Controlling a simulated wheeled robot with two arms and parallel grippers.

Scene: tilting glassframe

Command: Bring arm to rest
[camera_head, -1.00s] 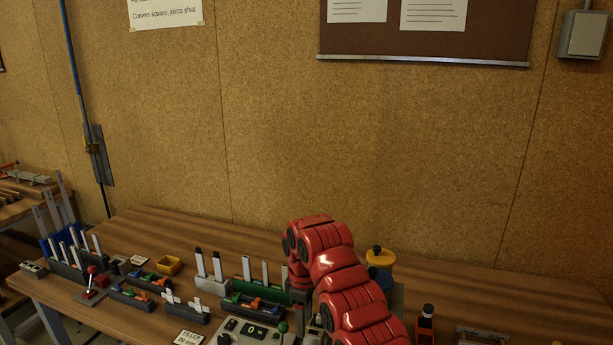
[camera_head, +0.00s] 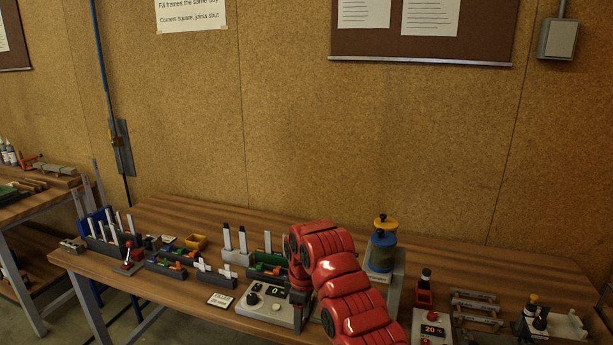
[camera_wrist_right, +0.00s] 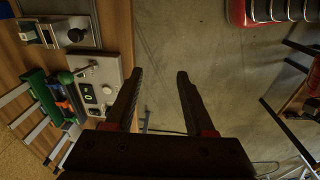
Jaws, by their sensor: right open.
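My right arm rises from the bottom of the head view in red links and bends over the front of the wooden bench (camera_head: 180,285). Its gripper is mostly hidden behind the links in the head view. In the right wrist view the right gripper (camera_wrist_right: 159,76) is open, with two dark fingers apart and nothing between them. The fingers point over bare floor, just beside the bench edge. A control box with a lit display (camera_head: 268,306) stands close to the arm; it also shows in the right wrist view (camera_wrist_right: 104,83). My left gripper is not in view.
A blue and yellow canister (camera_head: 383,250) stands behind the arm. Holders with upright strips (camera_head: 238,257) and a red-handled lever (camera_head: 128,262) stand to the left. Another display unit (camera_head: 432,329) and a rack (camera_head: 475,306) are at right. The concrete floor (camera_wrist_right: 215,70) is open below the gripper.

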